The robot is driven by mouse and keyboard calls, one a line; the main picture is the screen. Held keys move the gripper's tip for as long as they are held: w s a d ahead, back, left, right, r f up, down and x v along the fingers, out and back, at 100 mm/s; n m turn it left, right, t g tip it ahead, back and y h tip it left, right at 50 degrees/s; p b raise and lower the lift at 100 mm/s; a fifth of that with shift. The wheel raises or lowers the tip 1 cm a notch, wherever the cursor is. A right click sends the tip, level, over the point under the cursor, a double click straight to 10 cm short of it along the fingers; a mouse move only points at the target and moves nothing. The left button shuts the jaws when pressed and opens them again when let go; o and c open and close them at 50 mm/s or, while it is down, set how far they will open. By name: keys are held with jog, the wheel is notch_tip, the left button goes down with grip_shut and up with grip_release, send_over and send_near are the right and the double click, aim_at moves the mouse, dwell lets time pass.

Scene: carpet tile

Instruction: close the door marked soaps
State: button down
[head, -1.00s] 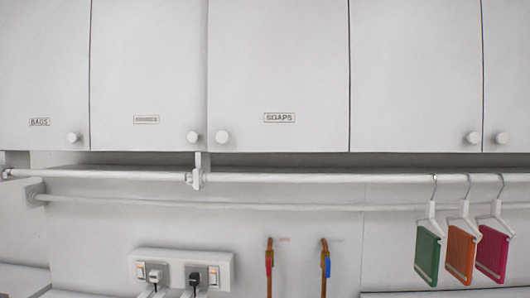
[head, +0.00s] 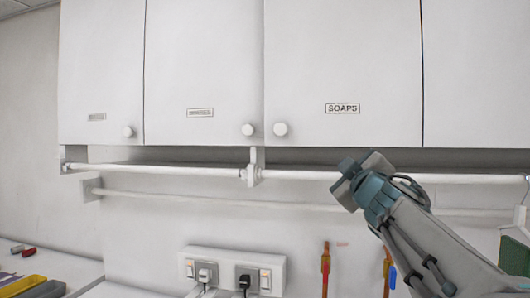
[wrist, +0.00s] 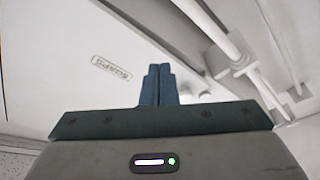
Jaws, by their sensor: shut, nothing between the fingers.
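The door marked SOAPS (head: 345,60) is a white wall-cupboard panel with a small framed label and a round white knob (head: 280,129) at its lower left. It looks flush or nearly flush with its neighbours; I cannot tell whether it is slightly ajar. In the head view my gripper (head: 347,166) is just below the door's bottom edge, right of the knob, in front of the rail. In the wrist view the gripper (wrist: 157,72) has its dark blue fingers together and empty, with the labelled door panel (wrist: 60,65) to their left. Contact with the door cannot be made out.
Other closed-looking white doors (head: 195,60) flank it. A white rail (head: 205,172) on a bracket (head: 255,168) runs under the cupboards, near my gripper. Sockets with plugs (head: 232,271) and orange-brown hanging items (head: 325,270) are lower on the wall. A green item (head: 515,250) hangs at right.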

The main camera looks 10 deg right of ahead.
notch_tip(320, 180, up, 6)
jog(key=a+n+y, duration=0.2)
jog(key=n+y, duration=0.6)
jog(key=n, duration=0.1)
jog(key=n+g+y+p, duration=0.1)
jog(key=n+g+y, duration=0.25)
jog(key=n, duration=0.35)
send_near(288, 145)
jog(key=a, duration=0.3)
jog(key=w, duration=0.2)
jog(key=w+p, duration=0.1)
jog(key=shift+w+d+r+g+h, duration=0.3)
jog(key=shift+w+d+g+h, duration=0.05)
jog(key=shift+w+d, duration=0.05)
jog(key=shift+w+d+f, duration=0.1)
jog(key=shift+w+d, duration=0.05)
jog(key=shift+w, duration=0.3)
